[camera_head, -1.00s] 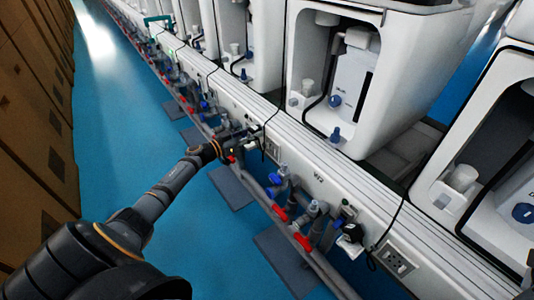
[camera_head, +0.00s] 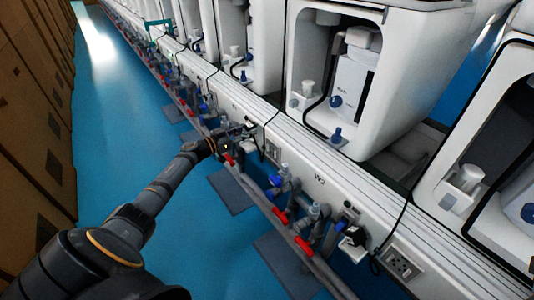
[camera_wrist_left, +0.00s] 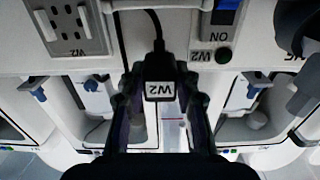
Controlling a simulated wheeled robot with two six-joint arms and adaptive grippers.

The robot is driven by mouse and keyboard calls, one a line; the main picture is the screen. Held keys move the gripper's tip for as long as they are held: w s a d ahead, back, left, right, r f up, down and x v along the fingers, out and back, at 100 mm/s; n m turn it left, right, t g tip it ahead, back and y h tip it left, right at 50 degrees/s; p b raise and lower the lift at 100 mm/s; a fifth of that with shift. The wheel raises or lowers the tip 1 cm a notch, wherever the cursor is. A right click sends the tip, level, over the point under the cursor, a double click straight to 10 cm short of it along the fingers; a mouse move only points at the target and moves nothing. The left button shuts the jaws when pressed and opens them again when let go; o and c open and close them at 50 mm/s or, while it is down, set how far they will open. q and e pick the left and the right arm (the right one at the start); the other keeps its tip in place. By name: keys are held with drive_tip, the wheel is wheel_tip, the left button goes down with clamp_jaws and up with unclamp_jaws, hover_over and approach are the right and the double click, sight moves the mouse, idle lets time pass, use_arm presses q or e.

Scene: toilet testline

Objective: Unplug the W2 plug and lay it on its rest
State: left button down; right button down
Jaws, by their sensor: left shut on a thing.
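The W2 plug (camera_wrist_left: 158,80) is black with a white W2 label. In the left wrist view it sits between the fingers of my left gripper (camera_wrist_left: 158,105), which is shut on it. Its cord runs up from it. The plug is apart from the W2 socket plate (camera_wrist_left: 70,28), which shows at upper left with open slots. In the head view my left gripper (camera_head: 236,136) is beside the white rail, close to a socket plate (camera_head: 271,151). The plug is too small to make out there. I cannot make out its rest. My right gripper is not in view.
A blue switch (camera_wrist_left: 224,12) marked ON and W2 is near the plug. Valves with red handles (camera_head: 280,215) and grey pipes line the rail (camera_head: 320,180). Another black plug (camera_head: 353,237) is lower right. White toilet units (camera_head: 400,80) stand behind. The blue floor (camera_head: 130,120) is open at left.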

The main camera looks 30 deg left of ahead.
use_arm(q)
drive_tip(key=shift+r, duration=0.1)
drive_tip(key=shift+f+b, duration=1.65)
drive_tip(key=shift+f, duration=0.9)
drive_tip(key=c, duration=0.9)
unclamp_jaws()
drive_tip(key=shift+s, duration=0.1)
drive_tip(key=v, duration=1.1)
drive_tip(key=shift+s+a, duration=0.15)
drive_tip(key=shift+s, duration=0.2)
